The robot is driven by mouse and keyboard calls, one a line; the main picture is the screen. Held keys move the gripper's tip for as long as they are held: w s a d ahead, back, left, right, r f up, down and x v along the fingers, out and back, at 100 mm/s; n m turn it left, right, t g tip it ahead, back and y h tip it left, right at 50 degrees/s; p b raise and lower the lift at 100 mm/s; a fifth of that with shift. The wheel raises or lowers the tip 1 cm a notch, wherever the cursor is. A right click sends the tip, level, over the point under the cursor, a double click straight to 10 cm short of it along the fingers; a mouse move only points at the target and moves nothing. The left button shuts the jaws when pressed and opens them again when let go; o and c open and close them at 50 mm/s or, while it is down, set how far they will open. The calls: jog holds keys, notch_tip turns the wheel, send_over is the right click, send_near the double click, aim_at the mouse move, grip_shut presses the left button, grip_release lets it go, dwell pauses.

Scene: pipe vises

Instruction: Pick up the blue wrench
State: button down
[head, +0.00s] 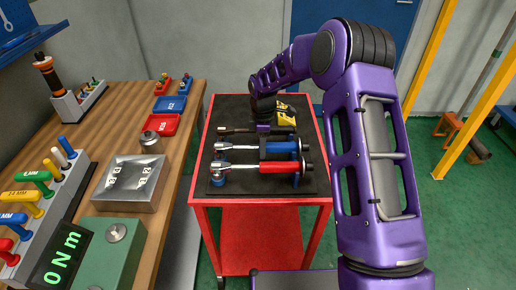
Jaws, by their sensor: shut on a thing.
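The blue wrench (281,147) lies across the cart's dark mat, its chrome head to the left and blue handle to the right. My gripper (262,148) comes down from the far side, at the wrench's middle where the shaft meets the handle. It is shut on the blue wrench; its fingertips are small and dark, hard to make out. Whether the wrench is clear of its support cannot be told. A red-handled wrench (278,167) lies parallel on the near side, and a dark wrench (238,130) lies on the far side, partly behind my gripper.
A wooden bench (182,140) at left holds a metal box (130,182), red and blue trays and a torque display (62,255). Yellow posts stand at right.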

jog(key=shift+r, duration=0.1)
notch_tip(320, 180, up, 10)
jog(key=shift+f, duration=0.1)
dwell(0.6)
